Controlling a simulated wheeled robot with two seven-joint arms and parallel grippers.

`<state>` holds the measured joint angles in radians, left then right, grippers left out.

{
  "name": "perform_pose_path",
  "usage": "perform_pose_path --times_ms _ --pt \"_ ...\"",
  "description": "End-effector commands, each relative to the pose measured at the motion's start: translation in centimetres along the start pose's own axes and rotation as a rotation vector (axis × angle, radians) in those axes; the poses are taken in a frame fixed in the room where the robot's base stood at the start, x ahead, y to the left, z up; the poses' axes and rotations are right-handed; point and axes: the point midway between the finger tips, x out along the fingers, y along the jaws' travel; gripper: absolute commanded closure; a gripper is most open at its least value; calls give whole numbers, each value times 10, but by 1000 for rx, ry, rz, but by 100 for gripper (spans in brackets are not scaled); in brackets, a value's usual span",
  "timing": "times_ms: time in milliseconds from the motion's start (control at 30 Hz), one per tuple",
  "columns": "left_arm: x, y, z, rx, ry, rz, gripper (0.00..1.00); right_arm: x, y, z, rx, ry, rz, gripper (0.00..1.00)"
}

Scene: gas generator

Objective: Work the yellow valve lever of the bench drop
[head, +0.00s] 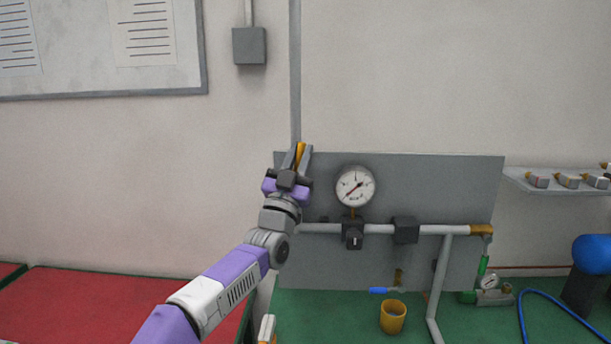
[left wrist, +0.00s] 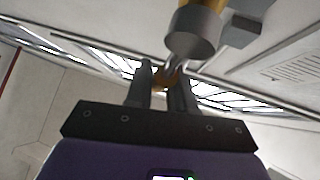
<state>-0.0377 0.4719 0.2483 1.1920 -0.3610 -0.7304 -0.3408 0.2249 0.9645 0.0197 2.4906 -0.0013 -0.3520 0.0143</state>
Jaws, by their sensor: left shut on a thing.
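The yellow valve lever (head: 300,151) stands upright at the top left of the grey panel. My left gripper (head: 299,158) is shut on it from below, its fingers on either side. In the left wrist view, my left gripper (left wrist: 162,78) has a small yellow part of the lever (left wrist: 166,82) between its fingers. A grey metal fitting with a brass-coloured section (left wrist: 193,30) is close beyond them. The valve body is hidden behind my gripper in the head view. My right gripper is not in view.
The grey panel (head: 440,190) carries a round gauge (head: 355,187) and a horizontal pipe (head: 380,229). A yellow cup (head: 393,317) and a blue lever (head: 384,290) are below. A shelf with small parts (head: 540,188) is at right.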

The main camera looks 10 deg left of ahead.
Motion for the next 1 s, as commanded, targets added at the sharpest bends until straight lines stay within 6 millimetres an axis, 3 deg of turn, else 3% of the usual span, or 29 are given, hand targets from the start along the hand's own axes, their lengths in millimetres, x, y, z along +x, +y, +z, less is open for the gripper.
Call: perform_pose_path --times_ms 300,900,933,1000 --pt "-4 -9 4 -99 21 -98 100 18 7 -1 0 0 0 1" --pt "-3 -13 4 -126 27 -125 100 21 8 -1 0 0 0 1" --pt "-3 -13 4 -126 27 -125 76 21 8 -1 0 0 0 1" --pt "-3 -13 4 -126 27 -125 65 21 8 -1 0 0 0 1"
